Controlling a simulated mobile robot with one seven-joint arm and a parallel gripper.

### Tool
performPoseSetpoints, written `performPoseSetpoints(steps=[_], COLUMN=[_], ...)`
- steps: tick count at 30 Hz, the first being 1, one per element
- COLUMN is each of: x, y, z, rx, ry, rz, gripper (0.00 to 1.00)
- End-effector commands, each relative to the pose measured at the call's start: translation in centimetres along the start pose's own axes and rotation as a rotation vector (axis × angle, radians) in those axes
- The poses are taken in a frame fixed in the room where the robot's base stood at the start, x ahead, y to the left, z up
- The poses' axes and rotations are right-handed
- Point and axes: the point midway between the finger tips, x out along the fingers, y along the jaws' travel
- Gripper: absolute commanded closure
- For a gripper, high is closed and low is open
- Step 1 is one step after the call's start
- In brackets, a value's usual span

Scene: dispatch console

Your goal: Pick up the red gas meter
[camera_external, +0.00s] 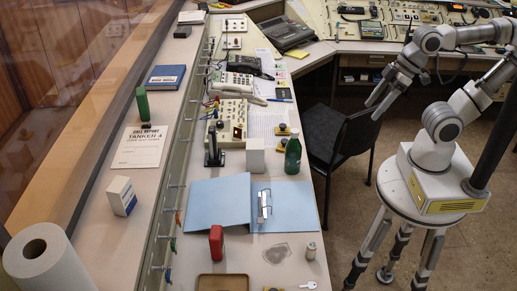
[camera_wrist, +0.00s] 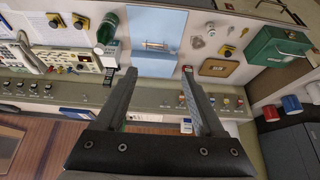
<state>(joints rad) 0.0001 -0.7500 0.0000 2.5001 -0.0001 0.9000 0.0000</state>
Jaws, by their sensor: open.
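The red gas meter (camera_external: 216,243) is a small upright red block on the desk, near the lower edge of the blue binder. In the wrist view, a small bit of red shows beside the right fingertip, which mostly hides it; it looks like the same meter. My gripper (camera_external: 379,94) is in the air at the right of the external view, well apart from the meter. In the wrist view my gripper (camera_wrist: 160,74) has its two fingers wide apart with nothing between them.
An open blue binder (camera_external: 218,203) lies beside the meter, with a green bottle (camera_external: 292,156) behind. A brown tray (camera_external: 223,283) is in front. A black chair (camera_external: 346,139) stands between my arm and the desk. A green case (camera_wrist: 279,48) shows in the wrist view.

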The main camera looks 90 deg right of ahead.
Motion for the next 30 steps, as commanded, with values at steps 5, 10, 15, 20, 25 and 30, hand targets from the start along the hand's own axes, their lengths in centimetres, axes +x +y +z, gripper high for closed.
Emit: performPoseSetpoints(steps=[5,10,15,20,25,30], x=[0.0,0.0,0.0,0.0,0.0,0.7], y=[0.0,0.0,0.0,0.0,0.0,-0.2], z=[0.0,0.0,0.0,0.0,-0.1,-2.0], rx=[0.000,0.000,0.000,0.000,-0.007,-0.165], ry=[0.000,0.000,0.000,0.000,-0.001,-0.015], rz=[0.000,0.000,0.000,0.000,0.001,0.015], gripper=[0.29,0.29,0.15,0.00,0.00,0.00])
